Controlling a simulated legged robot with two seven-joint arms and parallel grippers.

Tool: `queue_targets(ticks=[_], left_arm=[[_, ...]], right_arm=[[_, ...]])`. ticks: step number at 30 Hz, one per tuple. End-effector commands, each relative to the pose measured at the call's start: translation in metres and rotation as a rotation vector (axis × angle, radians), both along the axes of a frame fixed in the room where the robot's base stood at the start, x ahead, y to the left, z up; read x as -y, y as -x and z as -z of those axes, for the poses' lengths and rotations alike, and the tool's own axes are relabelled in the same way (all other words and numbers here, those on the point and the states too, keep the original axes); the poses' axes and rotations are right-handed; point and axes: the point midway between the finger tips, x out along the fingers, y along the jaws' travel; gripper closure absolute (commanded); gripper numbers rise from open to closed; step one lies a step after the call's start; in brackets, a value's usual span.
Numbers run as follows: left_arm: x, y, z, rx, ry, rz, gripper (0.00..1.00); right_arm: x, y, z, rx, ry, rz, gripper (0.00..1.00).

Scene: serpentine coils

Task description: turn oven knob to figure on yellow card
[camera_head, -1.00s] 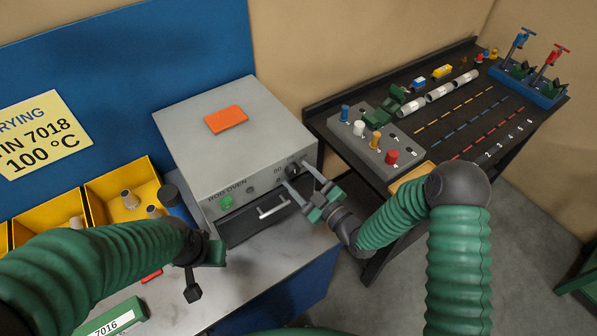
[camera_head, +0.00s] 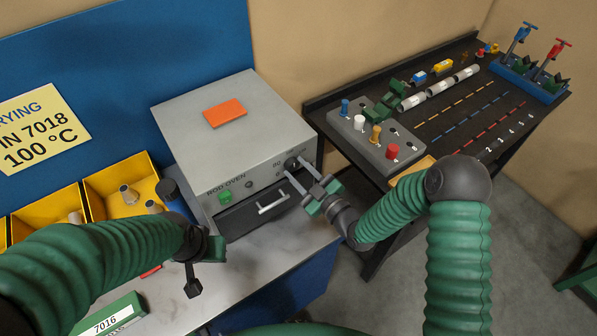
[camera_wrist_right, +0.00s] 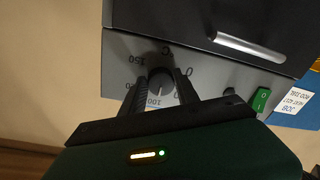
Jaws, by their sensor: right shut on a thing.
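The yellow card (camera_head: 38,128) on the blue wall panel at the left reads "100 °C". The grey rod oven (camera_head: 225,135) stands on the bench, its front facing me. Its dark knob (camera_head: 291,163) is at the upper right of the front. In the right wrist view the knob (camera_wrist_right: 160,84) sits between the two fingers, with figures 150, 100 and 0 around it. My right gripper (camera_head: 302,177) is shut on the knob. The knob's exact setting is hard to read. My left gripper (camera_head: 196,280) is low over the bench at the left, and its fingers are not clear.
A green box (camera_head: 108,317) labelled 7016 is at the front left. A dark table (camera_head: 400,125) with pegs and tubes stands to the right.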

Motion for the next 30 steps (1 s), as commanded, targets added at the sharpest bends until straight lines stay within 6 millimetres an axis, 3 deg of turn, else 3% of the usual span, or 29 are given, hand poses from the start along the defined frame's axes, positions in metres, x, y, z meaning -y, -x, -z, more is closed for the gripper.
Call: queue_targets(ticks=[1,7,8,13,23,26,30], left_arm=[[0.000,0.000,0.007,-0.001,0.000,0.000,1.00],[0.000,0.000,0.003,0.000,0.000,0.000,1.00],[0.000,0.000,0.003,0.000,0.000,0.000,1.00],[0.000,0.000,0.003,0.000,0.000,0.000,1.00],[0.000,0.000,0.005,0.000,0.000,0.000,1.00],[0.000,0.000,0.011,0.000,0.000,0.000,1.00],[0.000,0.000,0.025,0.000,0.000,0.000,1.00]], right_arm=[[0.000,0.000,0.003,-0.004,-0.012,0.000,1.00],[0.000,0.000,0.000,-0.007,-0.013,0.000,1.00],[0.000,0.000,0.000,-0.007,-0.013,0.000,0.62],[0.000,0.000,0.000,-0.007,-0.013,0.000,0.41],[0.002,0.002,0.001,-0.007,-0.012,0.000,0.41],[0.011,0.012,0.004,-0.008,-0.011,0.001,0.41],[0.033,0.041,0.006,-0.010,-0.011,0.003,0.41]])
